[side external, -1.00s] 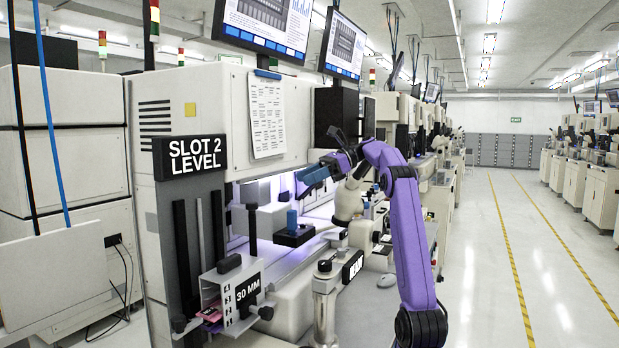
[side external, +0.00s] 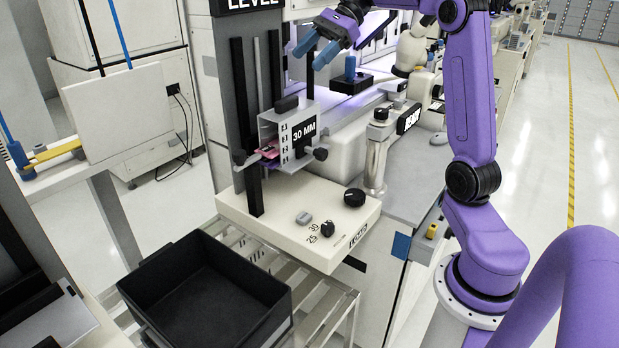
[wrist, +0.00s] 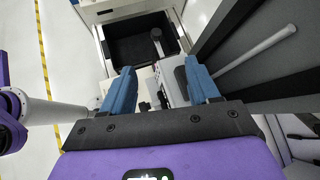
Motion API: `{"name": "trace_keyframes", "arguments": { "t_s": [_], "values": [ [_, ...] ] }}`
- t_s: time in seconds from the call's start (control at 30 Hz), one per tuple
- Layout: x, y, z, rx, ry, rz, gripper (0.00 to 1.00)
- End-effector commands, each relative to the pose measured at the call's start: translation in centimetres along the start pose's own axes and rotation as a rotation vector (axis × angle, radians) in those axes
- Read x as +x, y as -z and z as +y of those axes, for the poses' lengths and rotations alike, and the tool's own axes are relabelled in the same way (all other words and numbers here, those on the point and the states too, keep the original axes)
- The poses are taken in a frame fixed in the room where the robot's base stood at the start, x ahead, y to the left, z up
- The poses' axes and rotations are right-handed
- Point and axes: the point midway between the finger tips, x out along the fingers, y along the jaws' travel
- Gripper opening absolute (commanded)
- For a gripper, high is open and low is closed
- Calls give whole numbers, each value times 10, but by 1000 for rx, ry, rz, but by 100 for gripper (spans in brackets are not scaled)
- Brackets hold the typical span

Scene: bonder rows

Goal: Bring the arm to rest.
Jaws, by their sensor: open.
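My gripper (side external: 314,48) is at the top of the side view, its two blue fingers apart and pointing down and left. Nothing shows between them there. It is above and behind the white slotted holder labelled 30 MM (side external: 299,120), well clear of it. In the wrist view my gripper (wrist: 162,88) is open too, with machine parts and a black bin seen beyond the fingertips. The purple arm is raised and bent, with its base at the lower right.
A pink-red piece (side external: 269,150) sits in the holder's slot. An empty black bin (side external: 205,297) stands on a slatted rack at the front. A blue cylinder on a black block (side external: 352,82) is behind. A knobbed cream base (side external: 300,226) stands between. The aisle at right is clear.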

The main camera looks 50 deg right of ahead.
Motion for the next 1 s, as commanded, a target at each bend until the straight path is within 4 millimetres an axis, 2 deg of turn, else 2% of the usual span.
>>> {"name": "trace_keyframes", "arguments": {
  "t_s": [0.03,0.2,0.4,0.53,0.7,0.9,1.0],
  "values": [
    [23,-13,14,-79,-56,21,60],
    [84,-39,64,-361,-224,93,60],
    [136,-56,137,-741,-425,147,60],
    [157,-59,187,-1014,-553,160,60],
    [172,-53,250,-1397,-715,147,60],
    [176,-34,314,-1880,-889,82,60],
    [175,-22,338,-2114,-961,32,60]
  ]
}}
